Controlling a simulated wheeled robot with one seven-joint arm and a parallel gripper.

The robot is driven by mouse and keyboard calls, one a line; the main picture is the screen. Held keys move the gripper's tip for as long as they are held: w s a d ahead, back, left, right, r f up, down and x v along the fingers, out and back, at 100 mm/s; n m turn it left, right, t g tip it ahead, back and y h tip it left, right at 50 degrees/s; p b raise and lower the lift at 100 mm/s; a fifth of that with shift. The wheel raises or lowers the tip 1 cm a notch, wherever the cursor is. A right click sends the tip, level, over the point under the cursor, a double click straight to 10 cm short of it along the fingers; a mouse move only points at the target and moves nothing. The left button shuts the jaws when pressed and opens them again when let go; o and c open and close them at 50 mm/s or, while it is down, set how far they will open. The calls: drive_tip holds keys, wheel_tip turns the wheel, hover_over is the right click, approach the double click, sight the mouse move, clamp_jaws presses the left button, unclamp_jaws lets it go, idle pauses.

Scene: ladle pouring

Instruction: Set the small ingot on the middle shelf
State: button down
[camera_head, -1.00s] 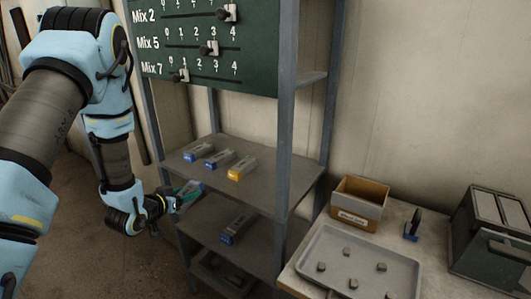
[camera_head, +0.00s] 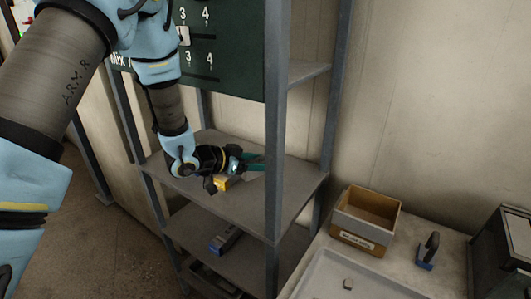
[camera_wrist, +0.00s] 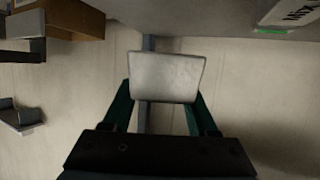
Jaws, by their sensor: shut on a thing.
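My gripper (camera_head: 254,163), with teal fingers, is above the right part of the middle shelf (camera_head: 243,208), partly behind the front post. In the wrist view it is shut on a pale grey metal block, the small ingot (camera_wrist: 166,77), held between the fingers. In the head view the held ingot is hidden by the post and fingers. A yellow-ended ingot (camera_head: 224,184) sits on the middle shelf just below my wrist, partly covered.
A blue-ended ingot (camera_head: 224,240) lies on the lower shelf. The shelf post (camera_head: 276,130) stands close by my gripper. A green board (camera_head: 225,80) hangs above. A cardboard box (camera_head: 365,218) and a grey tray (camera_head: 318,278) are on the bench at right.

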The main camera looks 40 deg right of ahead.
drive_tip(key=shift+d+f, duration=0.15)
drive_tip(key=shift+d, duration=0.05)
drive_tip(key=shift+f+b, duration=2.25)
drive_tip(key=shift+f, duration=0.85)
